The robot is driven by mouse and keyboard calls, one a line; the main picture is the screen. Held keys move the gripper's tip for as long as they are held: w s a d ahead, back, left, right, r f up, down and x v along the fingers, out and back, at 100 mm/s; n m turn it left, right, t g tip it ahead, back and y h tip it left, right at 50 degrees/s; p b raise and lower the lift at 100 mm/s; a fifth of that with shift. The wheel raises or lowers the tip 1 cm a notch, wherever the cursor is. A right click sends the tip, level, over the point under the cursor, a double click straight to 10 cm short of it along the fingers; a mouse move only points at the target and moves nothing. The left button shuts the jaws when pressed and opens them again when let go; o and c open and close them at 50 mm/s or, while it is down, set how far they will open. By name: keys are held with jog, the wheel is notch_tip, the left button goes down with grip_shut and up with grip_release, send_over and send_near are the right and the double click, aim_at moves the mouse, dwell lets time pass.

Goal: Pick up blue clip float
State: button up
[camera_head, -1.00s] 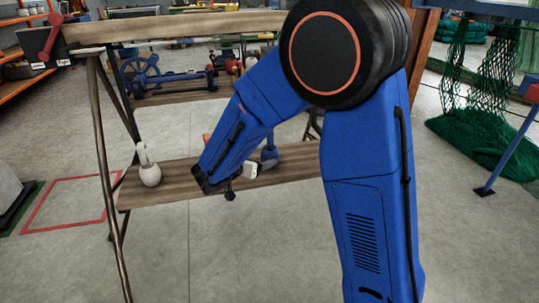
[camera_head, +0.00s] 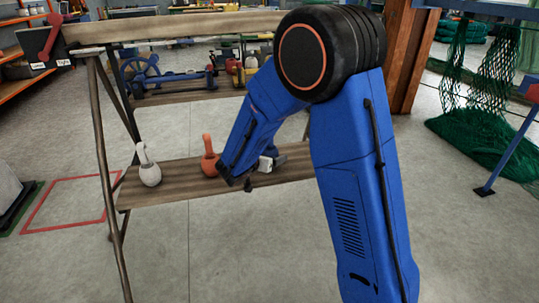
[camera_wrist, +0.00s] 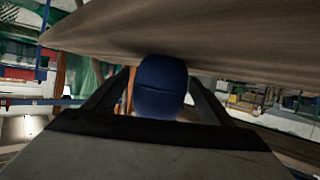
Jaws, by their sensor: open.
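The blue clip float (camera_wrist: 160,84) shows in the wrist view as a dark blue rounded body just below the wooden shelf board. My gripper (camera_wrist: 158,98) is open, with one dark finger on each side of the float. I cannot tell whether the fingers touch it. In the head view my gripper (camera_head: 268,163) is low over the lower shelf, partly behind my forearm. There the blue float is hidden or too unclear to make out.
An orange clip float (camera_head: 209,157) stands left of my forearm on the lower shelf (camera_head: 180,192). A white clip float (camera_head: 150,174) stands farther left. The upper beam (camera_head: 180,26) and a leg (camera_head: 103,165) frame the rack. Green nets (camera_head: 480,140) lie right.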

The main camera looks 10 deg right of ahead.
jog(key=shift+c, duration=0.7)
jog(key=c, duration=1)
jog(key=shift+c, duration=0.2)
